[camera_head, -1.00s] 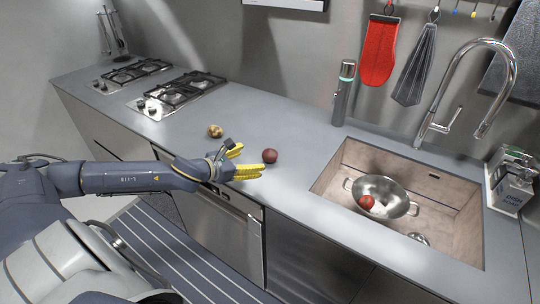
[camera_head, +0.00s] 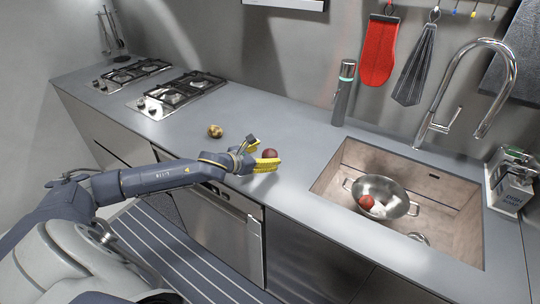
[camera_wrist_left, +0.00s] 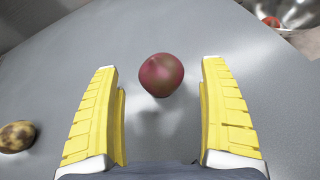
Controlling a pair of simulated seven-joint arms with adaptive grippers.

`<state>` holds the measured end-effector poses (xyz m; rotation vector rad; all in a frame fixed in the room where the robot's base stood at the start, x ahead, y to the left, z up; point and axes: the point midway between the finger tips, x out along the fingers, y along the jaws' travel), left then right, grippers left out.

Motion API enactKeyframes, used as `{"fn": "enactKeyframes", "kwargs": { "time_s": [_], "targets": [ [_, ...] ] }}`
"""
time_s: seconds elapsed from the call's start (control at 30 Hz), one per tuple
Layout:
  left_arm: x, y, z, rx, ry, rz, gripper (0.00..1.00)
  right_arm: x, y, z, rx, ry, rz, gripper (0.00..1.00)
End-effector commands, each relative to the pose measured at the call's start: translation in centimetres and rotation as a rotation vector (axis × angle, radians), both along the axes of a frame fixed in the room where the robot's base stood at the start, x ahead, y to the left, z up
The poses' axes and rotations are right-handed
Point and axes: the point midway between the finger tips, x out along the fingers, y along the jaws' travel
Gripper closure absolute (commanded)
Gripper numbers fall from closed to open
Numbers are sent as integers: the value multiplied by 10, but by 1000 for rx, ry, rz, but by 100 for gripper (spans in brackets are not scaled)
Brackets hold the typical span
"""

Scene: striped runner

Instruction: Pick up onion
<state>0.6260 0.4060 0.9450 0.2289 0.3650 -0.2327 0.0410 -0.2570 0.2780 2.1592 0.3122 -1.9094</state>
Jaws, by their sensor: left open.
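A dark red, round onion (camera_head: 270,153) lies on the grey counter, partly hidden behind the yellow fingers in the head view. In the left wrist view the onion (camera_wrist_left: 161,74) sits centred just beyond and between the fingertips. My left gripper (camera_head: 261,155) is open, with its yellow fingers spread on either side of the line to the onion. In the left wrist view the left gripper (camera_wrist_left: 160,88) holds nothing, and a gap shows between each finger and the onion. My right gripper is not in view.
A brown-yellow potato-like item (camera_head: 215,131) lies on the counter to the left, seen also in the left wrist view (camera_wrist_left: 17,136). A stove (camera_head: 180,91) stands at far left.

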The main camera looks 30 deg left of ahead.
Motion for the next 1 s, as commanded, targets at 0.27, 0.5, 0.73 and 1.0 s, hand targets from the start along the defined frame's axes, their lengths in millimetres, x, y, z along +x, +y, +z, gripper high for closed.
{"fn": "enactKeyframes", "kwargs": {
  "time_s": [0.27, 0.5, 0.73, 1.0],
  "targets": [
    [19, -4, -8, 0, -1, 0, 22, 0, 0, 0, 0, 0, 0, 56],
    [20, -4, -8, 1, 0, 0, 22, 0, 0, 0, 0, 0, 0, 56],
    [20, -4, -8, 1, 0, 0, 44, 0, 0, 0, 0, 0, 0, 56],
    [20, -4, -8, 1, 0, 0, 76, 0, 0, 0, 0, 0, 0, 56]
  ]
}}
